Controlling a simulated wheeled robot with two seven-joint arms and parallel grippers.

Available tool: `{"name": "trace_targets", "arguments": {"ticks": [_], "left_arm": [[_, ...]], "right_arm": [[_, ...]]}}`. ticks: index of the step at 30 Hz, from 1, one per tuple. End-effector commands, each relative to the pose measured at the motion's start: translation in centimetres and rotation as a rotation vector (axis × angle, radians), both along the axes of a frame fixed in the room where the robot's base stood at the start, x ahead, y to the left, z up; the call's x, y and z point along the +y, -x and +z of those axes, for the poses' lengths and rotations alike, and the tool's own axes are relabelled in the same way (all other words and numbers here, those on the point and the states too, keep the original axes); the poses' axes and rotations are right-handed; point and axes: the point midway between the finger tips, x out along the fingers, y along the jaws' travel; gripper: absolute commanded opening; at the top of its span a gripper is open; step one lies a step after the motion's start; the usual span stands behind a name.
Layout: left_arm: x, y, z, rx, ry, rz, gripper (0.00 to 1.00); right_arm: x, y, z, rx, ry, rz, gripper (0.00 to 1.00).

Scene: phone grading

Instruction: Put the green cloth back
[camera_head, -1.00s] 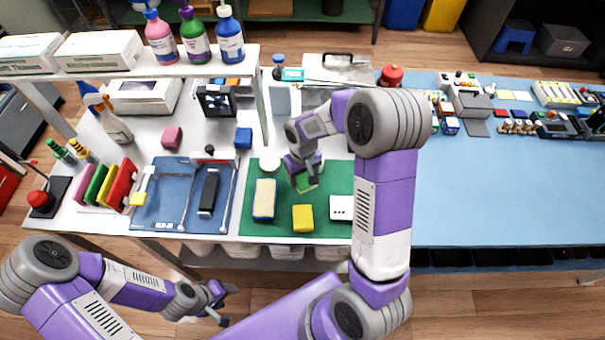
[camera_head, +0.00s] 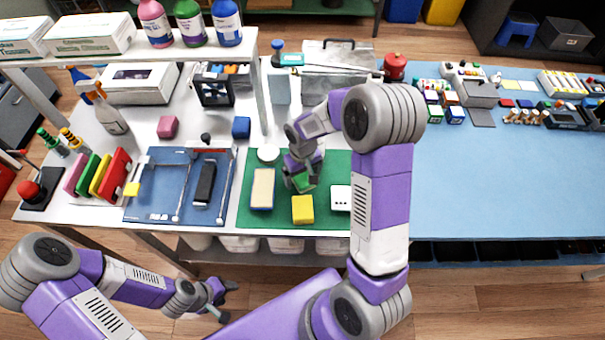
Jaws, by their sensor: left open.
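My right gripper (camera_head: 302,178) points down over the green mat (camera_head: 328,217), with a small bright green piece, apparently the green cloth (camera_head: 305,183), at its fingertips. The fingers and arm partly hide this piece, and I cannot tell whether they grip it. A rack at the left holds upright slabs in pink, green (camera_head: 88,175), yellow and red. My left gripper (camera_head: 226,299) is open and empty, low in front of the bench.
On the mat lie a beige-topped block (camera_head: 262,188), a yellow block (camera_head: 302,209) and a white box (camera_head: 340,198). A blue tray (camera_head: 160,205) with a dark phone (camera_head: 205,183) lies left of it. A shelf (camera_head: 120,57) with bottles stands behind. The blue table (camera_head: 500,190) is largely clear in front.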

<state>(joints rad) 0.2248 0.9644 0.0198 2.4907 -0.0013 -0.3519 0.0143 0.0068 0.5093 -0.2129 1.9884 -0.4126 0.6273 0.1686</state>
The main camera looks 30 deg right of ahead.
Motion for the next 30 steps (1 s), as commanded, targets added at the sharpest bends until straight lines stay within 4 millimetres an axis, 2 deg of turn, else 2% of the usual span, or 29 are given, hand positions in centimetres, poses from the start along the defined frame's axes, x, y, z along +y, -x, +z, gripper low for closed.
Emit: {"name": "trace_targets", "arguments": {"ticks": [10, 21, 25, 30], "left_arm": [[0.0, 0.0, 0.1, 0.000, 0.000, 0.000, 0.53], [0.0, 0.0, 1.7, 0.000, 0.000, 0.000, 0.53], [0.0, 0.0, 1.9, 0.000, 0.000, 0.000, 0.53], [0.0, 0.0, 1.9, 0.000, 0.000, 0.000, 0.53]], "right_arm": [[0.0, 0.0, 0.5, -0.001, 0.000, 0.000, 0.95], [0.0, -0.1, 6.3, -0.003, -0.001, 0.000, 0.95], [0.0, -0.1, 7.4, -0.002, 0.000, 0.001, 0.95], [0.0, 0.0, 7.6, 0.000, 0.000, 0.001, 0.95]]}}
